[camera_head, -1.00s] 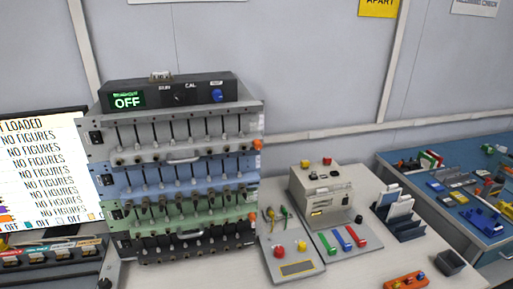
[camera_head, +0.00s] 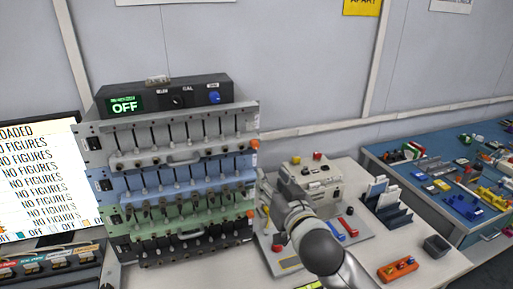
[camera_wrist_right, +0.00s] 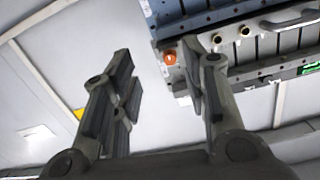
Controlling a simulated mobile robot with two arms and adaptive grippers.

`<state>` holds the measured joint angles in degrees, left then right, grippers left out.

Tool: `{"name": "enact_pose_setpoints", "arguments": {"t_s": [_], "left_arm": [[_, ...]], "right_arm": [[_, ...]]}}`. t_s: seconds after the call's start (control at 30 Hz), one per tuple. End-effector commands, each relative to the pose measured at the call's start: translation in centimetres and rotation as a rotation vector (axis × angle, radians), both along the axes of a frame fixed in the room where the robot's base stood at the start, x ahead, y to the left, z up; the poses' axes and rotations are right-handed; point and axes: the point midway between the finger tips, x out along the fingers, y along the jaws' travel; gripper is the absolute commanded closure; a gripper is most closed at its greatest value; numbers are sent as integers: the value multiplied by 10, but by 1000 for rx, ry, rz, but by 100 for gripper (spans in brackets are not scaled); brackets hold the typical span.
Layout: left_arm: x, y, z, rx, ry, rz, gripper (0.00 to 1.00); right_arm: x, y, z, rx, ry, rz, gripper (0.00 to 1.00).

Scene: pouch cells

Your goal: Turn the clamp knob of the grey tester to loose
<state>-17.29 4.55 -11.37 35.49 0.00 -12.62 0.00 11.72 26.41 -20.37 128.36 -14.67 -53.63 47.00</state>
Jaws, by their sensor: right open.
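The grey tester (camera_head: 183,161) is the upper rack unit of the stack, above the blue one. Its orange clamp knob (camera_head: 254,145) sits at its right end. The knob also shows in the right wrist view (camera_wrist_right: 169,58), past the fingertips and nearer the right-hand finger; whether it is turned tight or loose I cannot tell. My right gripper (camera_head: 276,184) is to the right of the stack, lower than the knob and apart from it. In the right wrist view its fingers (camera_wrist_right: 157,75) are open with nothing between them. My left gripper is not in view.
A display box (camera_head: 160,97) reading OFF sits on top. A beige instrument (camera_head: 322,182) stands behind my right arm. The wall is clear right of the knob.

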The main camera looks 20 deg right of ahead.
Motion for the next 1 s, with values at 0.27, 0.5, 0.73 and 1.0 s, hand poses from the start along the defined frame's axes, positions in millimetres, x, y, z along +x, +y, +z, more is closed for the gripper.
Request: {"name": "enact_pose_setpoints", "arguments": {"t_s": [0.27,0.5,0.73,1.0], "left_arm": [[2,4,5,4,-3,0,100],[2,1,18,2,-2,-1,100],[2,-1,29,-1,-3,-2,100],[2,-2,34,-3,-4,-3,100]], "right_arm": [[14,4,34,26,-82,17,59],[53,5,36,24,-79,16,59],[89,6,34,24,-78,16,59],[110,8,32,25,-78,17,59]]}}
